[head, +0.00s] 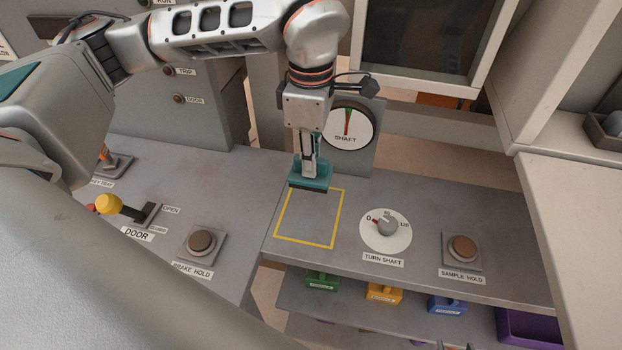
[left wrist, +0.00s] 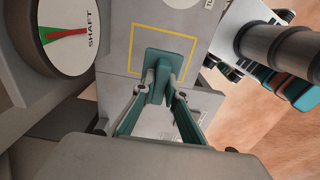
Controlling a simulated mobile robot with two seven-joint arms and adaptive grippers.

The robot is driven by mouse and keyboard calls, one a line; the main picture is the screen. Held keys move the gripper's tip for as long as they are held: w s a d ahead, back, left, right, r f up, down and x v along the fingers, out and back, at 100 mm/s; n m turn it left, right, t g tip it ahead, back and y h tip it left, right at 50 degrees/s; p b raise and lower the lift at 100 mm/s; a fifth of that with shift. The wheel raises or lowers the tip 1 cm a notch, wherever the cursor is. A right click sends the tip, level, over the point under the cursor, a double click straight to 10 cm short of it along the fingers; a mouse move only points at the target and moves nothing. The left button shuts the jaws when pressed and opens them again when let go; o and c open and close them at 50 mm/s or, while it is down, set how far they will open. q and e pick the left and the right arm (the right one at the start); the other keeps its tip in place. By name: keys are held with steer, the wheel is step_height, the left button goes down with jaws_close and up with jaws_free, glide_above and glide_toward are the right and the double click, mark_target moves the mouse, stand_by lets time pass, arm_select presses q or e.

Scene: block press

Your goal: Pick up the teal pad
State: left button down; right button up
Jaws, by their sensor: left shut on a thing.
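The teal pad (head: 311,178) is at the far edge of the yellow square outline (head: 278,238) on the grey counter. In the left wrist view, the pad (left wrist: 172,62) overlaps the outline (left wrist: 133,45). My left gripper (head: 309,164) points down and is shut on the pad's raised grip. Its fingers (left wrist: 162,84) close on the grip from both sides in the left wrist view. I cannot tell whether the pad touches the counter or hangs just above it.
Right of the outline are the turn shaft dial (head: 387,227) and the sample hold button (head: 462,247). Behind the gripper stands the shaft gauge (head: 347,128). The door lever (head: 110,205) and brake hold button (head: 202,243) are at left. Coloured blocks (head: 384,292) sit on a lower shelf.

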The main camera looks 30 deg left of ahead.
arm_select(q)
step_height(320, 180, up, 9)
steer(key=shift+r, duration=0.1)
stand_by(0.3)
steer(key=shift+d, duration=0.1)
stand_by(0.4)
